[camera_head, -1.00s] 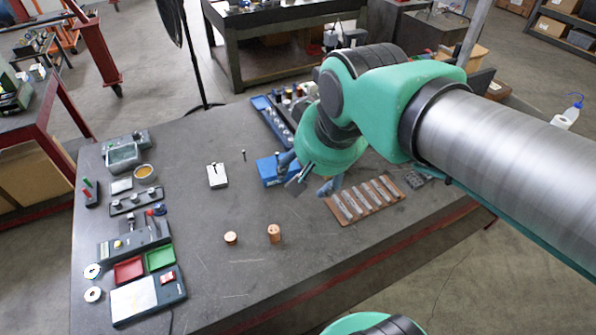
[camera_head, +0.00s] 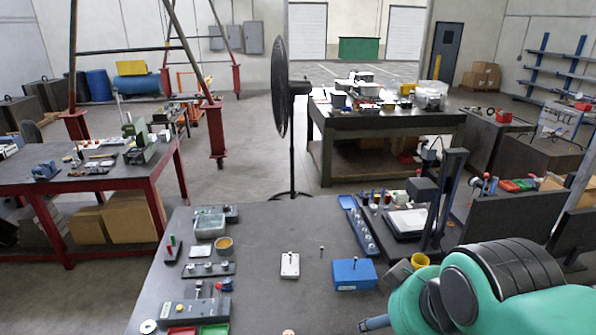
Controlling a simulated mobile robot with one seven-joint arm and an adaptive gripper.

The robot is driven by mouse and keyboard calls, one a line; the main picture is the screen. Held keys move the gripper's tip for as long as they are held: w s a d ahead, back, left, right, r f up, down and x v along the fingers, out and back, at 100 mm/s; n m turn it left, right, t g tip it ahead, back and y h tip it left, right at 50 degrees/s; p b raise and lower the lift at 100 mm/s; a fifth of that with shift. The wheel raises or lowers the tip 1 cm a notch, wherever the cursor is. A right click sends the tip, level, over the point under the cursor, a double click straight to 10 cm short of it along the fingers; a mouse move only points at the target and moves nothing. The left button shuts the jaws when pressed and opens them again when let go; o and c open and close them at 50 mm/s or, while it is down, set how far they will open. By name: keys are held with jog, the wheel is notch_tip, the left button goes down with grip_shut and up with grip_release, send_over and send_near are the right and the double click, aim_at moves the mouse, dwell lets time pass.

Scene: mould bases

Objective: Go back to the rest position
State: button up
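My green and grey arm (camera_head: 500,285) fills the lower right of the head view, over the right side of the dark workbench (camera_head: 262,225). One grey-blue finger of my gripper (camera_head: 375,323) shows at the bottom edge, left of the green wrist. The rest of the gripper is cut off or hidden, so its opening does not show. A white block with a pin (camera_head: 290,265) and a blue block (camera_head: 353,276) with a pin on top stand on the bench, apart from the finger. A small pin (camera_head: 321,252) stands between them.
A grey bin (camera_head: 209,226), a small bowl (camera_head: 224,244) and a dark strip with several knobs (camera_head: 208,269) lie at the bench's left. A blue tray (camera_head: 358,225) and an upright stand (camera_head: 443,200) are at the back right. A black fan (camera_head: 281,88) stands behind.

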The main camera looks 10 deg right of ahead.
notch_tip(320, 180, down, 10)
jog(key=b, duration=0.9)
jog(key=shift+f+b, duration=0.2)
jog(key=shift+b, duration=0.1)
dwell(0.4)
